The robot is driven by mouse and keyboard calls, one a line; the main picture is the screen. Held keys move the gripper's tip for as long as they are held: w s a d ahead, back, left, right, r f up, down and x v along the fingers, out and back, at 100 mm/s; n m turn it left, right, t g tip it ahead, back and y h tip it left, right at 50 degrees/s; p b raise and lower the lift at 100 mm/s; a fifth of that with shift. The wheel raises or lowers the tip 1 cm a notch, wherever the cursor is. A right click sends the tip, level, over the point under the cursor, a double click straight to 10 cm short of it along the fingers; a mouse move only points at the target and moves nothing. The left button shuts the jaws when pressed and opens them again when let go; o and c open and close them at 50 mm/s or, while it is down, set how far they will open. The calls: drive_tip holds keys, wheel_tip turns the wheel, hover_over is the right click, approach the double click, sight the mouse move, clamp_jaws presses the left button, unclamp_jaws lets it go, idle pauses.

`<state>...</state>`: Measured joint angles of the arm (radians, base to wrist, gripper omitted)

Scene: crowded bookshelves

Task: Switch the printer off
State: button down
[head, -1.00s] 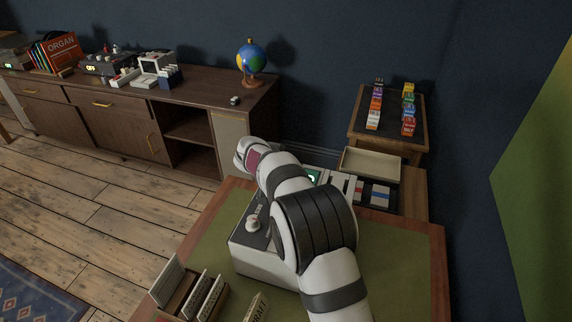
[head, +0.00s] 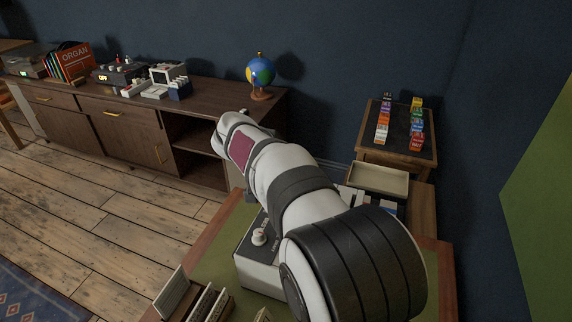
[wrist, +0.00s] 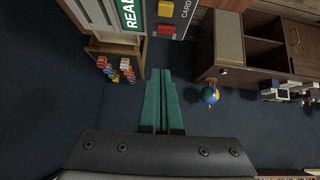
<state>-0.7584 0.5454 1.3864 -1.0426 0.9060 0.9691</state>
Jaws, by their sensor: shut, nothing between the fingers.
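No thing in view carries a readable printer label. In the wrist view, a grey panel (wrist: 166,45) at the top has a green display (wrist: 130,14) reading "READ", cut off by the frame edge, a yellow button (wrist: 166,8), a red button (wrist: 166,29) and the word "CARD". My gripper (wrist: 158,72) is shut and empty; its teal fingers point toward this panel and the red button, and I cannot tell the gap. In the head view, a grey box (head: 261,275) with a white knob (head: 259,237) stands on the green-topped desk, partly hidden by my arm. My gripper is hidden there.
A slotted holder (head: 197,303) stands at the desk's front left. An empty cream tray (head: 378,179) lies behind my arm. A side table (head: 376,147) holds rows of small boxes.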

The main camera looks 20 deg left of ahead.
drive_tip(key=x, duration=0.8)
drive_tip(key=shift+w+f, duration=0.25)
drive_tip(key=shift+f, duration=0.05)
drive_tip(key=f, duration=0.3)
drive_tip(key=shift+w+f, duration=0.3)
drive_tip(key=shift+w, duration=0.05)
drive_tip(key=shift+f, duration=0.45)
drive_tip(key=shift+d+f, duration=0.1)
